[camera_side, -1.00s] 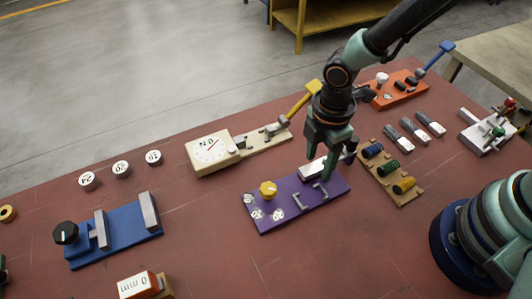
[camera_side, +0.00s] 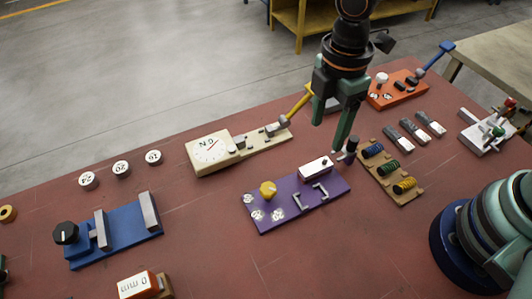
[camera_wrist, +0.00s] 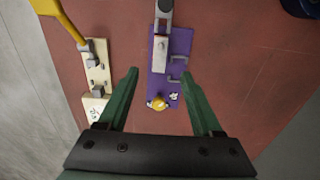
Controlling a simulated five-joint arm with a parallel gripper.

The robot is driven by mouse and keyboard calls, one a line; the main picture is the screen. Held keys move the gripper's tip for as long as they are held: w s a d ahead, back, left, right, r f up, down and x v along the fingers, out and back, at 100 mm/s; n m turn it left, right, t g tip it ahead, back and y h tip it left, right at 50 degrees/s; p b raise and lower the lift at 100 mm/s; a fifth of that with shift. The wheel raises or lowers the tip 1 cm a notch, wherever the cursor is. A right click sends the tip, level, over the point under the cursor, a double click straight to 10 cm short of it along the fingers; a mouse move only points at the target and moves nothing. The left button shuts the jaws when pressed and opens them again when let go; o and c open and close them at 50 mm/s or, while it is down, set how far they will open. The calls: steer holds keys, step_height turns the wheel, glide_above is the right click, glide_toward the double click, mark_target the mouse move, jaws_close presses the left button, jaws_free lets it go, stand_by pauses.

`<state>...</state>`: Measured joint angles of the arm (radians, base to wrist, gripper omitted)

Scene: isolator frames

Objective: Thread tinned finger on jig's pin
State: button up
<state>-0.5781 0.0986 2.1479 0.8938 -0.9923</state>
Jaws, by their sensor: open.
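Three small metal fingers, grey with darker parts, lie side by side on the red table: a left one (camera_side: 398,136), a middle one (camera_side: 415,131) and a right one (camera_side: 431,124). I cannot tell which is tinned. My gripper (camera_side: 333,125) is open and empty, raised above the back right of the purple board, left of the fingers. In the wrist view my gripper (camera_wrist: 160,82) frames the board, with no finger or jig seen.
The purple board (camera_side: 270,215) carries a white block (camera_side: 316,167) and a yellow knob (camera_side: 268,189). A rack of coloured coils (camera_side: 389,170) lies between it and the fingers. A cream gauge board (camera_side: 210,151) and an orange board (camera_side: 398,92) stand behind. The front middle is clear.

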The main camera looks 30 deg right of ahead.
step_height(320, 180, up, 2)
steer(key=shift+r, duration=0.1)
stand_by(0.4)
steer(key=d+r+m+t, duration=0.2)
steer(key=d+r+m, duration=0.2)
steer(key=d+m, duration=0.5)
steer(key=d+r+m+t, duration=0.3)
steer(key=d+r+m, duration=0.2)
steer(key=d+m, duration=0.4)
steer(key=shift+d+r+t, duration=0.25)
steer(key=shift+d+t, duration=0.05)
steer(key=shift+d, duration=0.05)
